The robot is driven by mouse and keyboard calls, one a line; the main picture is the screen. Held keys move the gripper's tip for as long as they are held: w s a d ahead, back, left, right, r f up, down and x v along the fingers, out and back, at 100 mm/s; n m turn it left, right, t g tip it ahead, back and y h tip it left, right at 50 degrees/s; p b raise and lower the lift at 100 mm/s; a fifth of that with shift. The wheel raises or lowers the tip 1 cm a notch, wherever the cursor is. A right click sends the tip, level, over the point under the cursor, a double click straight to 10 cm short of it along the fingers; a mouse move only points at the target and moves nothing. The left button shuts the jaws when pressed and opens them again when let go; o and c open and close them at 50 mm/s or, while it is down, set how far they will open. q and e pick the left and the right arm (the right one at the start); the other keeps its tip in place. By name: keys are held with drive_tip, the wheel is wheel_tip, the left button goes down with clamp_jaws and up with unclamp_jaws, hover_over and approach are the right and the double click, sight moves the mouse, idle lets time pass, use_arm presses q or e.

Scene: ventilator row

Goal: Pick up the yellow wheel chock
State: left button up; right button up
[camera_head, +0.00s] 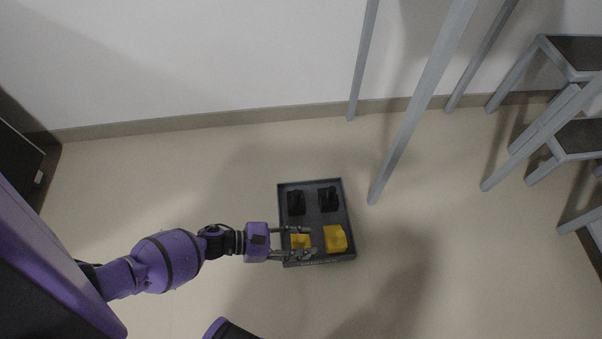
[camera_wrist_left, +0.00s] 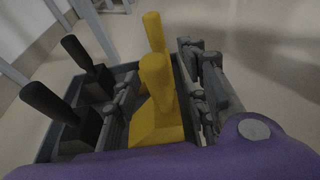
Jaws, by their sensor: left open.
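Two yellow wheel chocks lie in a dark grey tray (camera_head: 348,215) on the floor. The nearer yellow chock (camera_head: 299,240) is on the left and the other yellow chock (camera_head: 335,238) is to its right. My left gripper (camera_head: 308,243) is open at the left yellow chock, with a finger on each side of it. In the left wrist view this chock (camera_wrist_left: 155,115) stands between the open fingers, its handle pointing up, and the other yellow chock (camera_wrist_left: 153,32) shows behind it. I cannot tell whether the fingers touch it. My right gripper is not in view.
Two black chocks, one left (camera_head: 296,202) and one right (camera_head: 328,199), sit in the tray's far half. Grey metal legs (camera_head: 410,130) stand right of the tray, and a grey step stool (camera_head: 560,130) is farther right. The floor left of the tray is clear.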

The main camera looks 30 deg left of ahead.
use_arm(q)
clamp_jaws()
idle(0.3)
drive_tip(key=shift+r, duration=0.1)
